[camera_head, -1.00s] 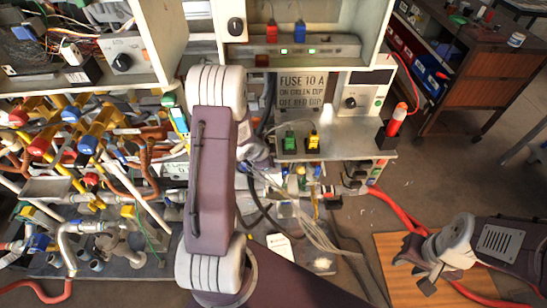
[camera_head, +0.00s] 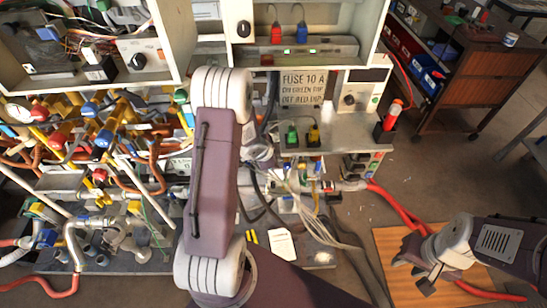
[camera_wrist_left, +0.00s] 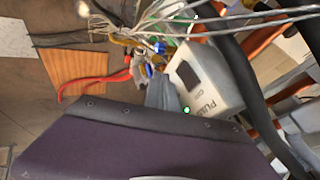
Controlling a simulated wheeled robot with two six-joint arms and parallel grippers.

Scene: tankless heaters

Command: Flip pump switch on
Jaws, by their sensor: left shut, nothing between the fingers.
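In the left wrist view a white box (camera_wrist_left: 208,88) shows at a tilt, with part of the word PUMP and smaller lettering on its face. A dark switch-like patch (camera_wrist_left: 189,75) sits on that face. My left gripper (camera_wrist_left: 164,94) shows as a grey shape close beside the box, shut and empty; I cannot tell whether it touches. In the head view my left arm hides most of that gripper, and I cannot make out the pump box. My right gripper (camera_head: 415,262) is open and empty at the lower right, above an orange mat.
Pipes and valves (camera_head: 95,135) crowd the left side. Loose cables (camera_head: 305,205) and a red hose (camera_head: 395,205) cross the floor. The mat (camera_head: 390,290) lies lower right.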

